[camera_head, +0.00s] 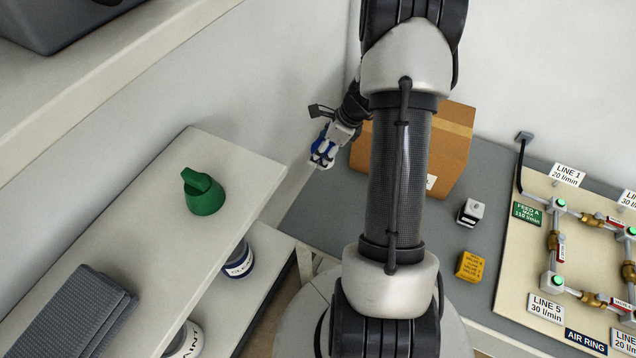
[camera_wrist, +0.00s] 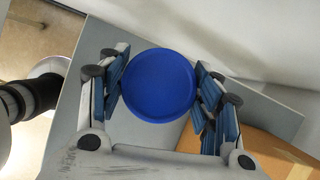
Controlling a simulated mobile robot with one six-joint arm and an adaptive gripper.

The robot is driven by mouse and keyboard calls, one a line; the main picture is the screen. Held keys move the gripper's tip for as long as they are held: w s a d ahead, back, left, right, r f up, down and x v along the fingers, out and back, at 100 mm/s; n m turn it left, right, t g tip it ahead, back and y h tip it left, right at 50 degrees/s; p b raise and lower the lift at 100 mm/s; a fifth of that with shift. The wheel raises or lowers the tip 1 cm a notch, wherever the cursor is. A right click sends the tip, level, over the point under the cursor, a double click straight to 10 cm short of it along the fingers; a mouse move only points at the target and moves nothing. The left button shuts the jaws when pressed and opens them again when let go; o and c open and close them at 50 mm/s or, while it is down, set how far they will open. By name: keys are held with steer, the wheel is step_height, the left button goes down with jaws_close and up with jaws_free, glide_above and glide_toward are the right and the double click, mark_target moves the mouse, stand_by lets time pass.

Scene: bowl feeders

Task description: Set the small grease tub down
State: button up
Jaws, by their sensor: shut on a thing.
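The small grease tub (camera_wrist: 158,86) shows in the wrist view as a round, blue disc seen from its end. My gripper (camera_wrist: 160,88) is shut on it, with blue-padded fingers against its left and right sides. In the head view my gripper (camera_head: 323,153) is at the far side, left of the cardboard box. A little blue shows at its fingers there, but the tub is mostly hidden. The grey bench top (camera_wrist: 68,125) lies behind the tub in the wrist view. I cannot tell how far the tub is above it.
A cardboard box (camera_head: 457,149) stands on the bench at the back wall. A yellow block (camera_head: 470,266), a small grey-white device (camera_head: 470,212) and a pipe panel (camera_head: 515,262) are to the right. A shelf (camera_head: 150,215) at left bears a green container (camera_head: 205,197) and a dark folded cloth (camera_head: 75,318).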

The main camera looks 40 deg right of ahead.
step_height(320, 180, down, 16)
steer(key=b, duration=0.4)
steer(key=shift+f, duration=0.15)
steer(key=shift+f+b, duration=0.1)
steer(key=shift+b, duration=0.3)
steer(key=o, duration=1.1)
steer(key=shift+d+r+p, duration=0.1)
steer(key=shift+r+p, duration=0.2)
steer(key=shift+r, duration=0.15)
steer(key=p+v, duration=0.3)
steer(key=v, duration=0.8)
steer(key=shift+s, duration=0.2)
steer(key=shift+d+r, duration=0.1)
